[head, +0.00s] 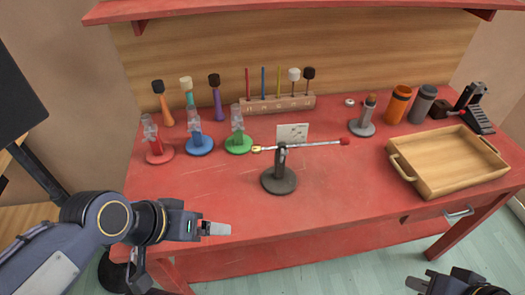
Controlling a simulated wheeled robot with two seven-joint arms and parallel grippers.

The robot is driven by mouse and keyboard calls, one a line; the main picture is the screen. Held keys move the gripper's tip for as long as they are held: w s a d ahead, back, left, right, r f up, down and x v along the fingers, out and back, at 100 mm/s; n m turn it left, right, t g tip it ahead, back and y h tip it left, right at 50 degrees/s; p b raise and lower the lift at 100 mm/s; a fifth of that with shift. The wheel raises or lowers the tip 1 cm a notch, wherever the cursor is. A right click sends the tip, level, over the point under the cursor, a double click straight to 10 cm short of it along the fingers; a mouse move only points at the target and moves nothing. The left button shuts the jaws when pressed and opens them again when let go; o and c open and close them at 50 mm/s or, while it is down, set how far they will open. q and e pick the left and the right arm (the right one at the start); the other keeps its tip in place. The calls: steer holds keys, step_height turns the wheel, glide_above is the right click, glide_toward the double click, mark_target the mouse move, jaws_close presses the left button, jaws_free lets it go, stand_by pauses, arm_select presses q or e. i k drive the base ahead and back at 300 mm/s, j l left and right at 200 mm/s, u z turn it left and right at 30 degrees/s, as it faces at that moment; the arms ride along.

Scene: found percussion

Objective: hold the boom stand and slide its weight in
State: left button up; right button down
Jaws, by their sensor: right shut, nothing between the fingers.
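The boom stand (279,182) stands upright on the red table, with a dark round base and short post. Its thin pale boom (318,144) lies across the post top, nearly level. A red piece (345,141) sits at the boom's right end and a gold-coloured piece (257,149) at its left end. I cannot tell for sure which is the weight. My right gripper (425,281) is shut and empty, low at the bottom right.
Red, blue (199,142) and green (239,142) stands are left of the boom stand. A wooden rack (278,104) with mallets and a white card (292,132) stand behind. A wooden tray (448,170) is at right, near orange (398,104) and grey cylinders. The table front is clear.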

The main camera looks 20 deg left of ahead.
mark_target(255, 149)
steer(key=i+l, duration=0.1)
steer(key=l, duration=0.2)
steer(key=i+l+u, duration=0.15)
steer(key=l+u, duration=0.3)
steer(key=l, duration=0.15)
steer(key=l+u, duration=0.45)
steer(key=l, duration=0.15)
steer(key=u, duration=0.85)
steer(key=i+l, duration=0.05)
